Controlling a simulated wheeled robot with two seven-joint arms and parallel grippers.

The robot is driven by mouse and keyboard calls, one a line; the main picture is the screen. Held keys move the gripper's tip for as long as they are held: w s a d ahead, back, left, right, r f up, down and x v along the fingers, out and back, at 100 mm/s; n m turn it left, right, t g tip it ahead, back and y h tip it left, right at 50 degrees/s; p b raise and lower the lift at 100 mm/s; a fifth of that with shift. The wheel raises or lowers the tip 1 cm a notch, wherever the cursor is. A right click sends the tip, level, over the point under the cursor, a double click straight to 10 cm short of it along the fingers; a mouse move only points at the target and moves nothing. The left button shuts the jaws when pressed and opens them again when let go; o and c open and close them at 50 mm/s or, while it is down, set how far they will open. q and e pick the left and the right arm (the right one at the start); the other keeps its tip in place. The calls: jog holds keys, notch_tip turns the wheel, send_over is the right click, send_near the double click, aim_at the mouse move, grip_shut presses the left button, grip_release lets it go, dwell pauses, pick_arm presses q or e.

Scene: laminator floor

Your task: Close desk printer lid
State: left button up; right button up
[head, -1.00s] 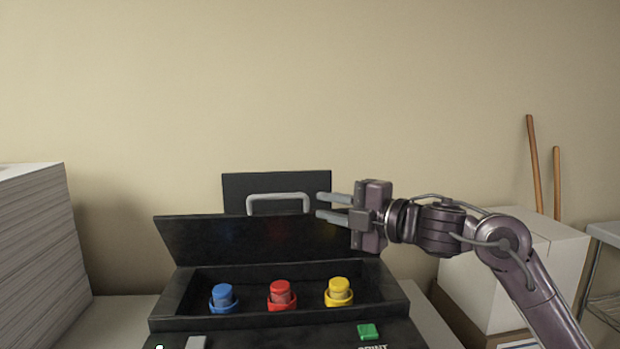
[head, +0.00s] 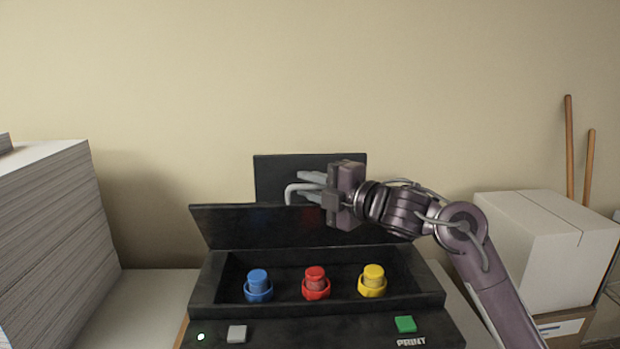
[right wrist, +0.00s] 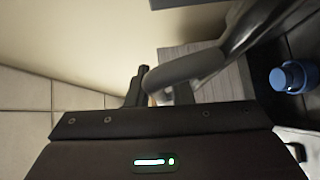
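The black desk printer (head: 330,325) stands in front of me with its lid (head: 250,228) up and leaning back. A grey bar handle (head: 290,188) rises at the lid's top edge. My right gripper (head: 312,184) is at the handle, its fingers apart and pointing left. They overlap the handle in the head view, and I cannot tell whether they touch it. In the right wrist view, a grey curved bar that looks like the handle (right wrist: 190,68) passes close in front of the gripper body. My left gripper is not in view.
Blue (head: 258,285), red (head: 316,283) and yellow (head: 372,281) cartridges sit in the open bay. A dark upright panel (head: 275,172) stands behind the lid. A tall paper stack (head: 50,240) is on the left; a white box (head: 545,245) and wooden poles (head: 570,150) are on the right.

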jog(key=shift+w, duration=0.1)
grip_shut()
jog(key=shift+f, duration=0.1)
jog(key=shift+s+f+b, duration=0.55)
jog(key=shift+s+b, duration=0.15)
jog(key=shift+b, duration=0.25)
jog(key=s+f+n+t+y+b, duration=0.1)
jog(key=s+f+b, duration=0.6)
jog(key=b, duration=0.9)
jog(key=shift+s+f+n+t+y+b, duration=0.2)
jog(key=shift+s+n+t+y+b, duration=0.25)
jog(key=shift+n+y, duration=0.55)
jog(key=shift+s, duration=0.1)
